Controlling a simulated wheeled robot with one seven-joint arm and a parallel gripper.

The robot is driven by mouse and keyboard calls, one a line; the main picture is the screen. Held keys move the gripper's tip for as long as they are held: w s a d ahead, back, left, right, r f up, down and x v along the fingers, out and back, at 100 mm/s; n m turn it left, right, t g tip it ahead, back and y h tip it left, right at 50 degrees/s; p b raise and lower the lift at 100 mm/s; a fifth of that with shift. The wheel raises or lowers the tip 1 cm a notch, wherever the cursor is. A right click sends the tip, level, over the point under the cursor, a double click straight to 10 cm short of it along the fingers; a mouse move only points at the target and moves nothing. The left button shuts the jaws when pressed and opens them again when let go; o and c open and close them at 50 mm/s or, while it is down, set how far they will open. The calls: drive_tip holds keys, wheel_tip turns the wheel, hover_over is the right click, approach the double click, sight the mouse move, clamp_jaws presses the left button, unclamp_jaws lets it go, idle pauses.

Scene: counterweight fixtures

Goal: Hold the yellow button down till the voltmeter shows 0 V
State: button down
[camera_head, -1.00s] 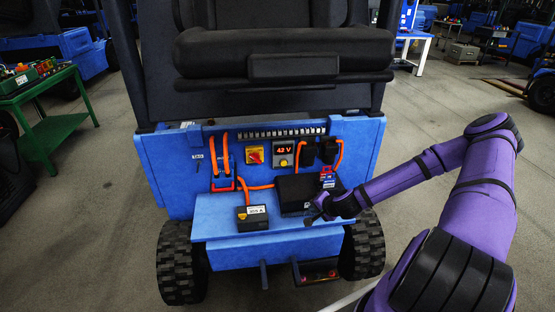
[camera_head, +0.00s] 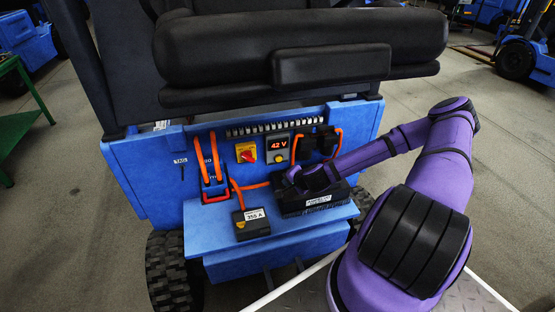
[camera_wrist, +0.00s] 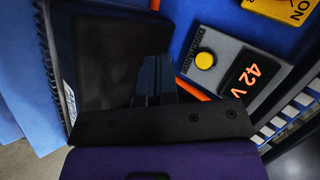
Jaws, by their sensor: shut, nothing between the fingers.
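The yellow button (camera_head: 279,157) sits on a grey panel marked DISCHARGE, just below the voltmeter display (camera_head: 278,144), which reads 42 V in orange digits. In the wrist view the button (camera_wrist: 205,60) stands proud of the panel, unobstructed, and the display (camera_wrist: 251,77) also reads 42 V. My gripper (camera_head: 290,175) is over the black box in front of the panel, below and near the button. In the wrist view its dark fingers (camera_wrist: 154,66) are shut and empty, left of the button and apart from it.
The black box (camera_head: 315,207) lies on the blue ledge (camera_head: 225,246). A red-and-yellow switch (camera_head: 246,152) is left of the voltmeter. The black seat (camera_head: 300,50) overhangs above.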

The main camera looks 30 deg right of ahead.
sight(279, 159)
drive_tip(key=shift+w+d, duration=0.4)
drive_tip(key=shift+w, duration=1)
drive_tip(key=shift+w+d, duration=0.4)
drive_tip(key=shift+w, duration=1)
drive_tip(key=shift+w+d, duration=0.4)
drive_tip(key=shift+w, duration=1)
drive_tip(key=shift+w, duration=0.1)
drive_tip(key=shift+w+d, duration=0.1)
drive_tip(key=shift+w, duration=0.2)
